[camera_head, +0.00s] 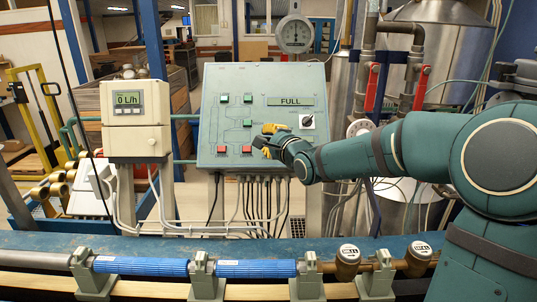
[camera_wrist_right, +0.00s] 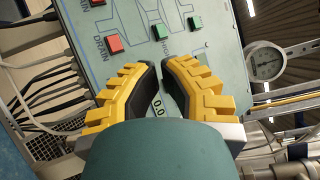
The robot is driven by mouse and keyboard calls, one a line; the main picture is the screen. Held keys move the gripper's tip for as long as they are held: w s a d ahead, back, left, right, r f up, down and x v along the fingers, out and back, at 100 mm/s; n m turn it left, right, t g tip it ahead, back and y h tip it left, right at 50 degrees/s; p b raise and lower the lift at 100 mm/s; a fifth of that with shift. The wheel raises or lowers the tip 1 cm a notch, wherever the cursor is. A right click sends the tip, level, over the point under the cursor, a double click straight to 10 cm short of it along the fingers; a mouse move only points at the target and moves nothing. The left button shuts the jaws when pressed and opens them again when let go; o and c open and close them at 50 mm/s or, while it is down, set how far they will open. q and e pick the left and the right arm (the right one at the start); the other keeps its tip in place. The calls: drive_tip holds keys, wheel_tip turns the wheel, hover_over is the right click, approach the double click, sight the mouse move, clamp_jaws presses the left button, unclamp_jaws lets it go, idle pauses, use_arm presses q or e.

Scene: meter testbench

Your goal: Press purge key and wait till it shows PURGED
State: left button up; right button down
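The grey-green control panel (camera_head: 232,105) stands in the middle of the head view. Its display (camera_head: 290,101) reads FULL. It carries green keys (camera_head: 248,99) and two red keys, one at lower left (camera_head: 221,149) and one right of it (camera_head: 246,149). My right gripper (camera_head: 266,137) is in front of the panel's lower right, just right of the red keys. In the right wrist view its yellow fingers (camera_wrist_right: 160,68) have a narrow gap between them, with nothing held. A red key (camera_wrist_right: 114,44) lies beyond them. My left gripper is not in view.
A rotary switch (camera_head: 307,121) sits right of my gripper on the panel. A meter box (camera_head: 136,118) reading 0 L/h stands left. Blue pipes (camera_head: 140,266) run along the front. Red-handled valves (camera_head: 373,88) and a tank (camera_head: 432,30) are right.

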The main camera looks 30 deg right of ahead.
drive_tip(key=shift+w+d+f+b, duration=0.2)
drive_tip(key=shift+w+d+f, duration=0.15)
drive_tip(key=shift+w+f, duration=0.25)
drive_tip(key=shift+w+d+f+b, duration=0.15)
drive_tip(key=shift+w+d+f, duration=0.15)
drive_tip(key=shift+w+f, duration=0.35)
drive_tip(key=shift+w+d+f+b, duration=0.2)
drive_tip(key=shift+w+d+f, duration=0.15)
drive_tip(key=shift+w+f, duration=0.25)
drive_tip(key=shift+w+d+f, duration=0.2)
drive_tip(key=shift+w+f, duration=0.05)
drive_tip(key=shift+f, duration=0.05)
drive_tip(key=shift+w+d+f, duration=0.15)
drive_tip(key=shift+w+f, duration=0.05)
drive_tip(key=shift+f, duration=0.05)
idle(1.2)
drive_tip(key=shift+r, duration=0.1)
drive_tip(key=shift+s+a+r, duration=0.35)
drive_tip(key=shift+s+r, duration=0.1)
drive_tip(key=shift+s, duration=0.05)
drive_tip(key=shift+s+a+r+p, duration=0.45)
drive_tip(key=shift+s+a+r, duration=0.05)
drive_tip(key=shift+s+r, duration=0.35)
drive_tip(key=shift+s+a+r+p, duration=0.4)
drive_tip(key=shift+s+a+r, duration=0.05)
drive_tip(key=shift+s+r, duration=0.35)
